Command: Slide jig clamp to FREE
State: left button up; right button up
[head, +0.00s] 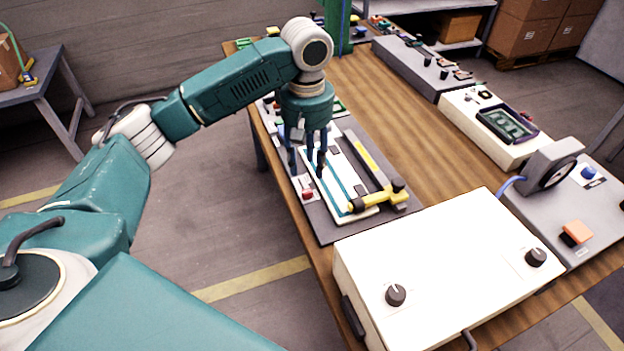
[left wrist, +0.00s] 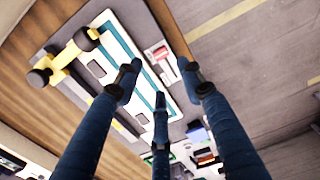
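A small red slider (head: 307,193) on a pale label plate sits at the left edge of a dark mat (head: 330,233); I take it for the jig clamp, but its label is too small to read. The slider also shows in the left wrist view (left wrist: 161,53), just beyond my fingertips. My left gripper (head: 307,168) points down over the mat, close behind the slider. In the left wrist view its fingers (left wrist: 160,82) are spread with nothing between them. I cannot tell whether a fingertip touches the slider. My right gripper is out of view.
Right of the slider lie a white plate with teal strips (head: 338,182) and a yellow tool with black ends (head: 377,199). A white box with knobs (head: 440,265) stands in front. Grey and white units line the table's right side. Bare wood (head: 410,140) lies between.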

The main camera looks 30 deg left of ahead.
pick_arm(q)
send_over(307, 191)
jog(key=f, duration=0.5)
jog(key=shift+s, duration=0.2)
jog(key=f, duration=0.2)
jog(key=shift+w+f, duration=0.2)
jog(key=shift+f, duration=0.75)
jog(key=shift+c, duration=0.8)
grip_shut()
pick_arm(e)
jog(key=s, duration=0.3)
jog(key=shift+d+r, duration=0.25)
